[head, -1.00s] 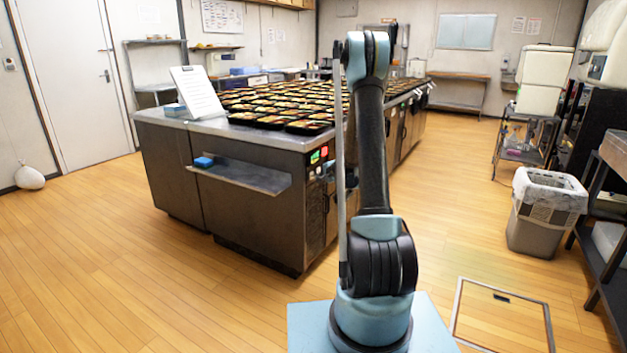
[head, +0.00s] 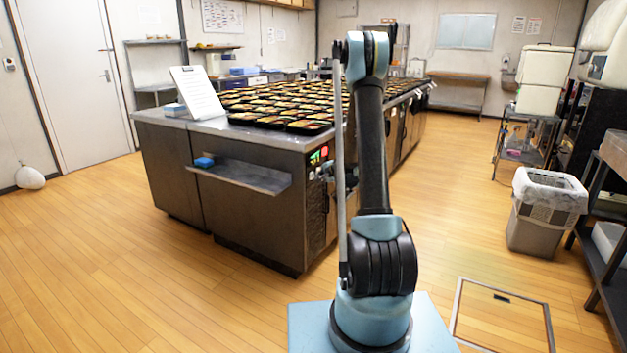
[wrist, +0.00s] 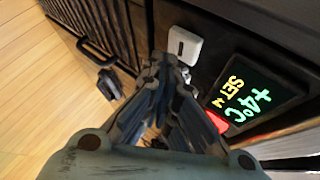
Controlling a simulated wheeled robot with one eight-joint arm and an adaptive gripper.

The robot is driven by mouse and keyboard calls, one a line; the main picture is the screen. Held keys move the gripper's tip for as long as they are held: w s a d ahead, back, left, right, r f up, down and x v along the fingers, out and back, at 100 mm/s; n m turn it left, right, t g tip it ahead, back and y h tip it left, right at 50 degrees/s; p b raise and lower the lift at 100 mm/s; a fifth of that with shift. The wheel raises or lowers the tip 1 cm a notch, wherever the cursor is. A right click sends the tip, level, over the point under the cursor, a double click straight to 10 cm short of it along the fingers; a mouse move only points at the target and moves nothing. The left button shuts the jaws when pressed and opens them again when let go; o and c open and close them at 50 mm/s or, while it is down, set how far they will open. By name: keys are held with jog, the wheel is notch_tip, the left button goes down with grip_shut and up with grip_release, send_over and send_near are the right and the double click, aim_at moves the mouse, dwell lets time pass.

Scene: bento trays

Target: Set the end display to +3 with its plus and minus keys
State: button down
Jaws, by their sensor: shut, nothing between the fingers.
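The end display (wrist: 255,92) is a dark panel with lit text in the wrist view, tilted on its side. It reads "+4°C" in green, with a yellow "SET" line whose last character is unclear. In the head view the display (head: 315,157) is small and unreadable. A white key-like block (wrist: 184,45) sits beside it, its marking unclear. A red piece (wrist: 217,122) shows at the display's edge, partly behind a finger. My gripper (wrist: 168,62) is shut and empty, its tips near the white block; contact cannot be told. Which keys are plus and minus cannot be told.
The display is on the end of a metal counter (head: 250,168) topped with several bento trays (head: 306,127). A shelf (head: 240,177) with a blue item (head: 204,162) juts out left of the panel. Dark handles (wrist: 108,80) line the side.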

jog(key=shift+w+a, duration=0.2)
jog(key=shift+a, duration=0.05)
jog(key=shift+w+a, duration=0.25)
jog(key=shift+a, duration=0.15)
dwell(0.9)
jog(key=shift+d, duration=0.1)
jog(key=shift+s+d, duration=0.5)
jog(key=shift+d, duration=0.15)
dwell(0.4)
jog(key=shift+s+d, duration=0.75)
jog(key=shift+d, duration=0.3)
jog(key=shift+s+d, duration=0.75)
jog(key=shift+d, duration=0.25)
